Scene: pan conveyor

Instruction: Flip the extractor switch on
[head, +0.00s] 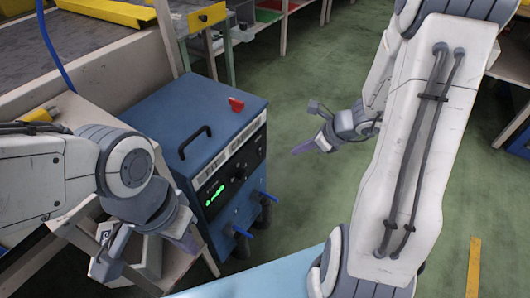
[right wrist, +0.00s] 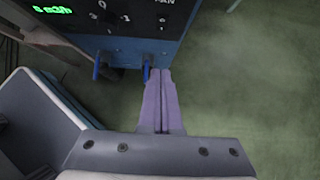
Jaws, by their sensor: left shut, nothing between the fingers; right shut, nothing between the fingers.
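The extractor is a blue cabinet (head: 205,125) with a black handle on top. Its front panel has a lit green display (head: 214,196) and dark controls (head: 240,175). In the right wrist view the panel (right wrist: 140,45) shows the green display (right wrist: 52,10) and small controls marked 0, 1 and MAN at the top edge; the switch position is too small to tell. My right gripper (head: 298,149) is shut and empty, to the right of the cabinet; its purple fingers (right wrist: 160,78) point at the panel's lower right. My left gripper (head: 190,243) is shut and empty, left of the front.
Two blue-handled valves (head: 242,231) stick out low on the cabinet front. A red piece (head: 236,104) sits on its top. A workbench (head: 120,75) stands behind left. Green floor (head: 310,85) is open to the right. A pale blue surface (head: 265,275) lies in front.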

